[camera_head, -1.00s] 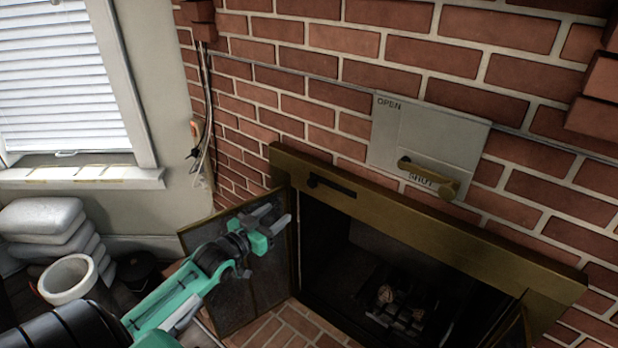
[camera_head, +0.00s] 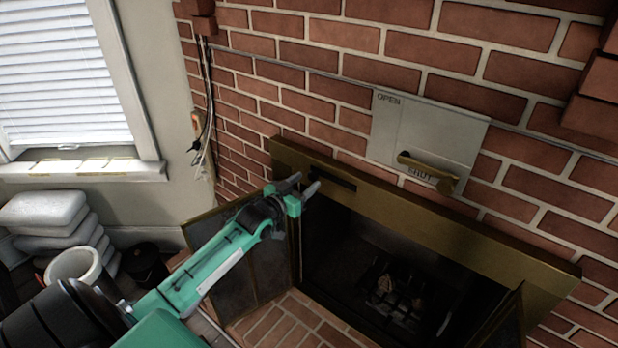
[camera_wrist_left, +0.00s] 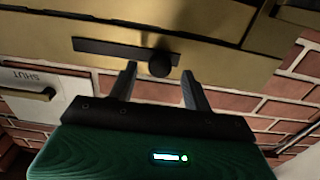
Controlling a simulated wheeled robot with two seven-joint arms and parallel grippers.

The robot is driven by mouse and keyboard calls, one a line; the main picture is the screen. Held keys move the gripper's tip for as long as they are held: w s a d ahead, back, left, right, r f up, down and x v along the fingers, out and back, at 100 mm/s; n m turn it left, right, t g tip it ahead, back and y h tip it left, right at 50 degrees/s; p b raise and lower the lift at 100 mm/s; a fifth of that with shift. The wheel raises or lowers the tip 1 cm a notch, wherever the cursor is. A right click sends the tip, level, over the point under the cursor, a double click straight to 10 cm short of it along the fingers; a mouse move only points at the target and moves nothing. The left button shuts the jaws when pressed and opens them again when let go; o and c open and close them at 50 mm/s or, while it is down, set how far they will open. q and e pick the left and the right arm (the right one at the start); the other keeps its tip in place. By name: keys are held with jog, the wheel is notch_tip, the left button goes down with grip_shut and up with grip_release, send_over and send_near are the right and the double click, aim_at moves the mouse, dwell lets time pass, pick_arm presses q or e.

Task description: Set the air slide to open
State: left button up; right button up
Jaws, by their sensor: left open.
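A dark slot (camera_head: 335,179) runs along the left part of the brass fireplace hood. In the left wrist view, the dark slot (camera_wrist_left: 105,48) has a round black knob (camera_wrist_left: 159,63) at its right end. In the head view that knob is hidden by my gripper. My left gripper (camera_head: 301,187) is open in front of the hood. In the wrist view the knob appears between its fingertips (camera_wrist_left: 159,70); I cannot tell the depth gap. A grey wall plate (camera_head: 412,127) is marked OPEN at upper left and SHUT below; its brass handle (camera_head: 428,171) sits by SHUT. My right gripper is not in view.
The brass hood (camera_head: 480,238) spans the dark firebox, with a grate (camera_head: 395,290) inside. A dark door panel (camera_head: 262,262) stands open below my arm. Brick wall lies behind. Stacked sacks (camera_head: 48,225) and a white pot (camera_head: 73,264) are at left.

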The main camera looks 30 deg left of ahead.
aim_at(315, 175)
pick_arm(q)
jog(key=shift+w+d, duration=0.1)
jog(key=shift+w, duration=1.2)
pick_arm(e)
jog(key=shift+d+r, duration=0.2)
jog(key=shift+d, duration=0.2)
